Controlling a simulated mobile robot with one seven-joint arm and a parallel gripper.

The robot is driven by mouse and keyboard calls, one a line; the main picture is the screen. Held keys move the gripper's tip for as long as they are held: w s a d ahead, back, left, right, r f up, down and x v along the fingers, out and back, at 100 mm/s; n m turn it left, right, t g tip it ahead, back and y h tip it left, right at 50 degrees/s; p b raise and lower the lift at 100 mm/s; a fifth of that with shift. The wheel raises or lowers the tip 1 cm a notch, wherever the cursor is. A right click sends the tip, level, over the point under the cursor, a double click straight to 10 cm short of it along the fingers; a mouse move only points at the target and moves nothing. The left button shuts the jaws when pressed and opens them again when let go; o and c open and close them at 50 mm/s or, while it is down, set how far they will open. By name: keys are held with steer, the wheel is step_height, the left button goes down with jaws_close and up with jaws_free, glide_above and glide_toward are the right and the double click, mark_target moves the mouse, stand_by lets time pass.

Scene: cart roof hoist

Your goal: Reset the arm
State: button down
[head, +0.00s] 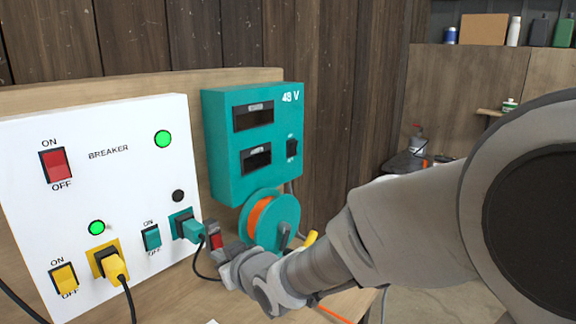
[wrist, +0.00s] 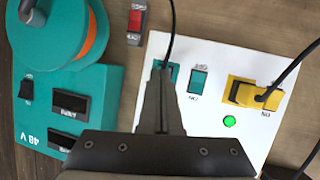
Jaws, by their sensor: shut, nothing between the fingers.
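My gripper (head: 224,256) is at the end of my outstretched arm, low in front of the boards, near the teal plug (head: 193,231) and a small red switch (head: 216,240). In the wrist view my gripper's fingers (wrist: 160,76) are together with nothing between them. They overlap the teal socket (wrist: 172,70) in that picture and partly hide it. Whether they touch anything cannot be told. The red switch (wrist: 138,18) also shows in the wrist view, on the wood beside the white breaker panel (wrist: 205,50).
The teal 48 V box (head: 222,155) and the cable reel (head: 282,215) with orange cable are close to my arm. A yellow plug (head: 113,267) sits in its socket with a black cable. Two green lamps (head: 162,138) are lit; another lamp (head: 178,196) is dark. Shelving stands behind right.

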steer(key=s+d+r+m+g+h, duration=0.1)
steer(key=s+d+r+m+h, duration=0.15)
steer(key=d, duration=0.65)
steer(key=s+d+r+m+h, duration=0.1)
steer(key=s+d+m+h, duration=0.2)
steer(key=d, duration=0.6)
steer(key=s+d+m+g+h, duration=0.1)
steer(key=s+d+m+g, duration=0.1)
steer(key=s+d, duration=0.3)
steer(key=s+d+m+g+h, duration=0.1)
steer(key=s+d, duration=0.4)
steer(key=s, duration=0.6)
steer(key=shift+s+d+f+m+g+h, duration=0.15)
steer(key=shift+s+d+m+g+h, duration=0.2)
steer(key=shift+g+h, duration=0.2)
